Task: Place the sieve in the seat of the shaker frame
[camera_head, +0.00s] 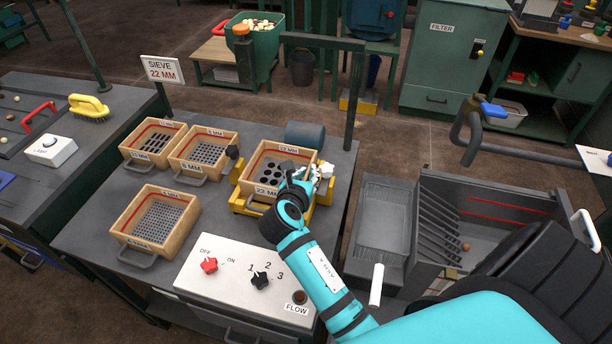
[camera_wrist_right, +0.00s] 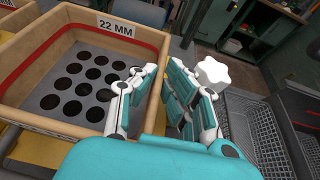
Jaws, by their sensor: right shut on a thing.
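The 22 MM sieve (camera_head: 251,168) is a wooden square box with a red inner band and a dark plate with large round holes. It is at the yellow shaker frame (camera_head: 240,204), which shows below its front and right sides. I cannot tell whether it rests fully down in the seat. My right gripper (camera_head: 303,180) is shut on the sieve's right wall; the fingers hide the grip point. In the right wrist view, the sieve (camera_wrist_right: 60,118) fills the left, and the gripper (camera_wrist_right: 160,85) straddles its right side. My left gripper is not in view.
A white star knob (camera_head: 325,169) is close right of my gripper; a black knob (camera_head: 232,152) is left of the sieve. Other sieves (camera_head: 154,138) stand left and in front. A switch panel (camera_head: 235,275) is at the near edge. A sign (camera_head: 161,70) reads SIEVE 22 MM.

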